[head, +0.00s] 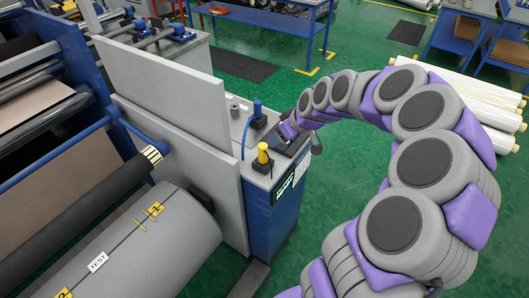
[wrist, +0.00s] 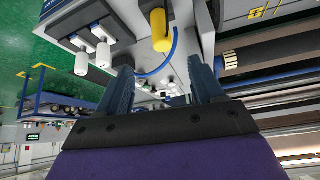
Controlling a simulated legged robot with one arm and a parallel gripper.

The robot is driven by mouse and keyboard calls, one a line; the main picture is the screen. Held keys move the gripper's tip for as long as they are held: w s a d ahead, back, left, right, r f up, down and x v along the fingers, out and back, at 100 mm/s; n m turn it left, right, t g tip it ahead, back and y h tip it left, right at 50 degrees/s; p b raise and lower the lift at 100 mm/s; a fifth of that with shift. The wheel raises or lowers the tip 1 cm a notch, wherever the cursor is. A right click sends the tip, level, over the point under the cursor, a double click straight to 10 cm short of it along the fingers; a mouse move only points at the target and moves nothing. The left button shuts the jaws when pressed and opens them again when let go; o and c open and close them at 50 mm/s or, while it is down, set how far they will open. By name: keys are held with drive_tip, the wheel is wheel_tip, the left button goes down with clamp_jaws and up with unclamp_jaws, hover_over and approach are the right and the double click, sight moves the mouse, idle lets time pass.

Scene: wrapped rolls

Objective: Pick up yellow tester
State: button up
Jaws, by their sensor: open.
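The yellow tester (head: 263,153) stands upright on a dark base on top of the blue cabinet (head: 262,213). In the wrist view, which looks turned over, the yellow tester (wrist: 160,32) shows at the top middle, beyond the fingertips. My gripper (head: 287,135) is above the cabinet's right side, to the right of the yellow tester and apart from it; its fingers are hard to make out there. In the wrist view my gripper (wrist: 160,66) has its two dark fingers spread with nothing held between them.
A blue tester (head: 257,108) with a cable stands behind the yellow one. Upright grey panels (head: 170,95) border the cabinet on the left, beside a large grey roll (head: 160,240). White rolls (head: 480,105) lie at right.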

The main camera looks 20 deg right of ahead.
sight(266, 147)
drive_tip(key=x, duration=0.3)
drive_tip(key=b+x, duration=0.1)
drive_tip(key=x, duration=0.3)
drive_tip(key=b+x, duration=0.1)
drive_tip(key=x, duration=0.3)
drive_tip(key=shift+a+r, duration=0.1)
drive_tip(key=shift+a, duration=0.15)
drive_tip(key=shift+w+d+f, duration=0.1)
drive_tip(key=shift+w+f, duration=0.15)
drive_tip(key=shift+f, duration=0.25)
drive_tip(key=b+x, duration=0.1)
drive_tip(key=x, duration=0.4)
drive_tip(key=shift+b, duration=0.35)
drive_tip(key=shift+c, duration=0.3)
clamp_jaws()
